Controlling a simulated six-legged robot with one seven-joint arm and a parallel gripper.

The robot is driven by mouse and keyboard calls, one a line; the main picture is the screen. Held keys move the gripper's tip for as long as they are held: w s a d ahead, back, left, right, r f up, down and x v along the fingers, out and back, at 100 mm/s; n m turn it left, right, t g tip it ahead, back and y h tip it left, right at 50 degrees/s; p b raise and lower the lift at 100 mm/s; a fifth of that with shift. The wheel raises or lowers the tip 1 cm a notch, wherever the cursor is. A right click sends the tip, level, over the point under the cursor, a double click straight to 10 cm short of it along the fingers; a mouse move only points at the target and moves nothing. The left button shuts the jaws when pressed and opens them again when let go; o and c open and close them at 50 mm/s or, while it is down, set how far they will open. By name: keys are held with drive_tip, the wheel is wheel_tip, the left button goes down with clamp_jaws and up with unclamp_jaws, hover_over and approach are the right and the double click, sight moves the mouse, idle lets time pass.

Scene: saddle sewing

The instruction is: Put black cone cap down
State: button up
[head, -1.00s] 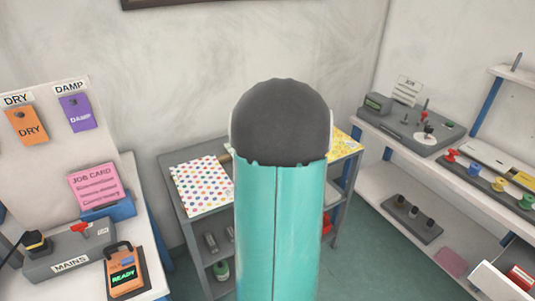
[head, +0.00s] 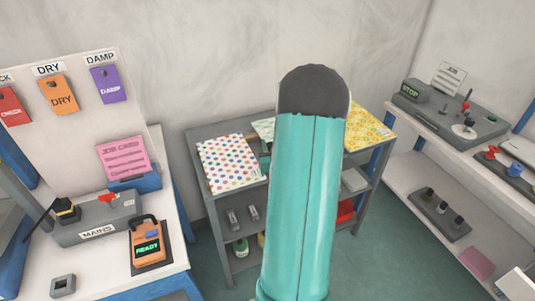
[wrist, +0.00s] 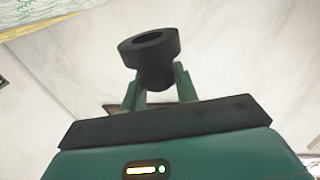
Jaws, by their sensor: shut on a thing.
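The black cone cap (wrist: 150,47) shows in the wrist view as a dark ring with a hole in its wide end and a narrower neck. My gripper (wrist: 158,85) is shut on its neck, with one green finger on each side. The cap is held clear of any surface. In the head view my teal arm stands in the middle of the picture and hides the gripper and the cap.
A grey shelf unit (head: 196,135) behind my arm carries dotted and yellow patterned sheets. A white bench at left holds the mains box (head: 98,218) and an orange ready device (head: 148,245). Shelves at right hold a grey job console (head: 450,112) and a tray of small pegs (head: 440,214).

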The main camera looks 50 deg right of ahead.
drive_tip(key=w+f, duration=0.1)
drive_tip(key=w+d+f, duration=0.1)
drive_tip(key=f, duration=0.1)
drive_tip(key=shift+w+d+f, duration=0.1)
drive_tip(key=shift+w+f, duration=0.05)
drive_tip(key=shift+w, duration=0.2)
drive_tip(key=shift+f, duration=1.65)
drive_tip(key=shift+w, duration=0.1)
drive_tip(key=o, duration=1)
drive_tip(key=shift+f, duration=0.1)
drive_tip(key=shift+d, duration=0.1)
